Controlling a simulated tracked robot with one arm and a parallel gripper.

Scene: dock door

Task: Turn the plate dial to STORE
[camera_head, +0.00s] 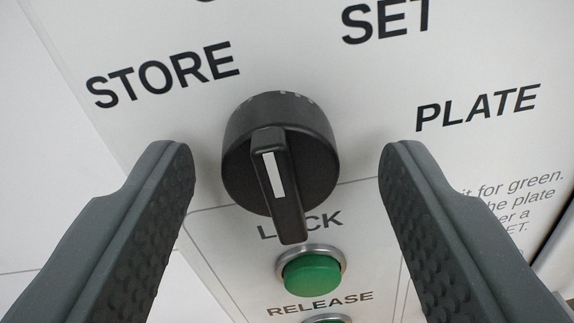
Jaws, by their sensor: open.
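The plate dial (318,150) is a round black knob with a raised grip bar (288,215) across its face. A white line (274,175) marks the upper part of the bar. The bar runs nearly up and down, its top leaning slightly left, with its upper end between the STORE label (163,75) at upper left and the SET label (387,20) at upper right. The PLATE label (478,107) is on the right. My gripper (285,155) is open, with one finger on each side of the dial and a visible gap to it on both sides.
A green button (312,275) in a metal ring sits just below the dial, between a partly covered LOCK label (300,225) and a RELEASE label (320,304). Another green button (328,321) shows at the bottom edge. Small printed text (520,200) is partly hidden behind my right finger.

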